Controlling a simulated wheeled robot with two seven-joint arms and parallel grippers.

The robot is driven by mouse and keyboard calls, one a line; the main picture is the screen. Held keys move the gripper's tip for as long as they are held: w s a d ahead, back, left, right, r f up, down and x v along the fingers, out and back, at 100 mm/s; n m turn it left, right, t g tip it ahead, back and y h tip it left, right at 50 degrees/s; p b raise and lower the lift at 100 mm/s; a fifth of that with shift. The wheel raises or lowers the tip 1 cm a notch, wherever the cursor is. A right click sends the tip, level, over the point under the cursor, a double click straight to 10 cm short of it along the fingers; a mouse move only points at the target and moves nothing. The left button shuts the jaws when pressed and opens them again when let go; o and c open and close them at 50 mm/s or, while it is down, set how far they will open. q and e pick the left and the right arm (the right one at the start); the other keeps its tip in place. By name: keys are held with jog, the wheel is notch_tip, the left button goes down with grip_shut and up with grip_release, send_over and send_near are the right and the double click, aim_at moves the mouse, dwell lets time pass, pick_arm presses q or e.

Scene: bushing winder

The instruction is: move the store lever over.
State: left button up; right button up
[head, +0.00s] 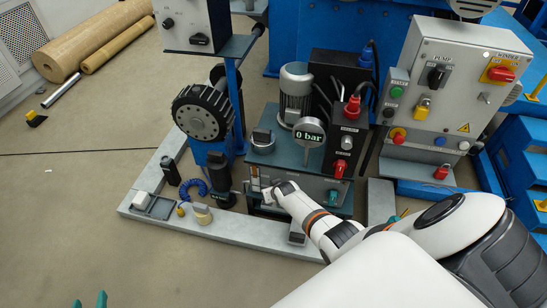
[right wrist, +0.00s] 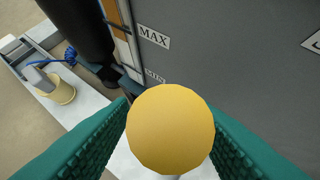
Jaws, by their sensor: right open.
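A yellow ball knob (right wrist: 170,128) fills the lower middle of the right wrist view. It lies between the green ridged fingers of my right gripper (right wrist: 168,135), which is open around it. Whether either finger touches it I cannot tell. Its stem is mostly hidden, and no label naming it as the store lever is readable. In the head view my right arm reaches to the front of the grey hydraulic unit (head: 310,185), and the fingers and the knob are hidden there. My left gripper (head: 89,300) shows only its green fingertips, apart and empty, at the bottom left.
The MAX-marked wall (right wrist: 155,37) is close beyond the knob. A grey ledge (head: 240,228) with small items runs in front. The winder control box (head: 445,95) stands right.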

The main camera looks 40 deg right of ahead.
pick_arm(q)
jog(key=s+a+f+g+y+p, duration=0.1)
jog(key=s+a+f+g+p, duration=0.1)
jog(key=s+g+p, duration=0.3)
jog(key=s+a+f+g+y, duration=0.1)
jog(key=s+a+f+g, duration=0.15)
jog(key=s, duration=0.45)
notch_tip(320, 180, down, 11)
jog(key=w+g+p, duration=0.1)
jog(key=p, duration=0.2)
jog(key=shift+w+d+r+g, duration=0.15)
jog(key=shift+w+d+g, duration=0.2)
pick_arm(e)
jog(key=v, duration=1.2)
